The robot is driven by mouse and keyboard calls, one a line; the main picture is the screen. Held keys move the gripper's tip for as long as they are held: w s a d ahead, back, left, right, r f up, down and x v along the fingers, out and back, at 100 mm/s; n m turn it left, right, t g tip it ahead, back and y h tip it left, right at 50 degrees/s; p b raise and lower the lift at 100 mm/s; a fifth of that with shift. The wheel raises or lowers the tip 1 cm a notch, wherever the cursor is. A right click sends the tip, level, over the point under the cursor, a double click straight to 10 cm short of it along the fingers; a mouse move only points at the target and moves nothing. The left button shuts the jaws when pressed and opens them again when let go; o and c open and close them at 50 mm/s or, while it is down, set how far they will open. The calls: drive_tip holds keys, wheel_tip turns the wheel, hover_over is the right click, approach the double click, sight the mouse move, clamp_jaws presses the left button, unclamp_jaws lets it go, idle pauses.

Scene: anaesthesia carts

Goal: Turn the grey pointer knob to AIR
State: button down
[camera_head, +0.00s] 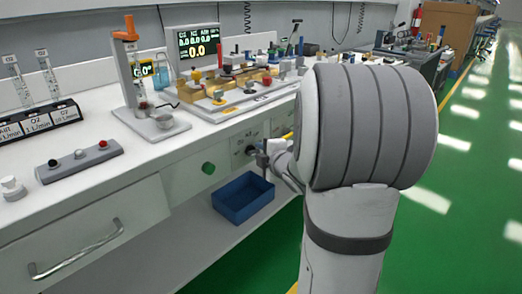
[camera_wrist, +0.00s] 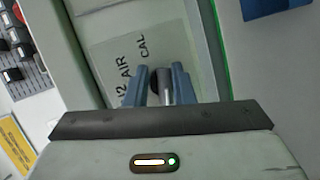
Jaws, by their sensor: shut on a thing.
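The grey pointer knob (camera_wrist: 167,84) sits between the two blue-grey fingers of my gripper (camera_wrist: 163,86) in the wrist view, and the gripper is shut on it. Behind it is a pale label plate (camera_wrist: 108,58) with the words AIR and CAL and a third marking that ends in 2. The fingers hide much of the knob, so I cannot tell which word it points to. In the head view my gripper (camera_head: 266,157) is at the front panel of the bench, by the dial plate (camera_head: 242,146); my arm covers part of this area.
A green round knob (camera_head: 208,168) is on the panel to the left. A blue bin (camera_head: 243,197) stands on the shelf below. The worktop above holds a flowmeter stand (camera_head: 130,75), a monitor (camera_head: 198,43) and a valve board (camera_head: 228,103). Green floor is open at the right.

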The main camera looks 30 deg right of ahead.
drive_tip(key=m+g+y+p, duration=0.1)
drive_tip(key=p, duration=0.3)
drive_tip(key=m+p, duration=0.2)
drive_tip(key=p, duration=0.3)
drive_tip(key=shift+s+f+g+y, duration=0.15)
drive_tip(key=shift+f+g+y, duration=0.05)
drive_tip(key=shift+g+y, duration=0.2)
drive_tip(key=c, duration=2.2)
unclamp_jaws()
drive_tip(key=m+y+p, duration=0.1)
drive_tip(key=p, duration=0.2)
drive_tip(key=m+p, duration=0.1)
drive_tip(key=p, duration=0.2)
drive_tip(key=shift+a+f+m+g+y, duration=0.1)
drive_tip(key=shift+f+m+g+y, duration=0.05)
drive_tip(key=shift+m+g+y, duration=0.25)
drive_tip(key=m+y+p, duration=0.1)
drive_tip(key=m+p, duration=0.1)
drive_tip(key=p, duration=0.4)
drive_tip(key=shift+a+g+y, duration=0.1)
drive_tip(key=shift+g+y, duration=0.2)
drive_tip(key=shift+y, duration=0.1)
drive_tip(key=shift+a+f+m+y+p, duration=0.1)
drive_tip(key=shift+m+y+p, duration=1.3)
drive_tip(key=shift+m+p, duration=0.65)
drive_tip(key=shift+f+m+y+p, duration=0.1)
drive_tip(key=shift+m+y+p, duration=1.5)
drive_tip(key=shift+p, duration=0.65)
drive_tip(key=shift+m, duration=0.35)
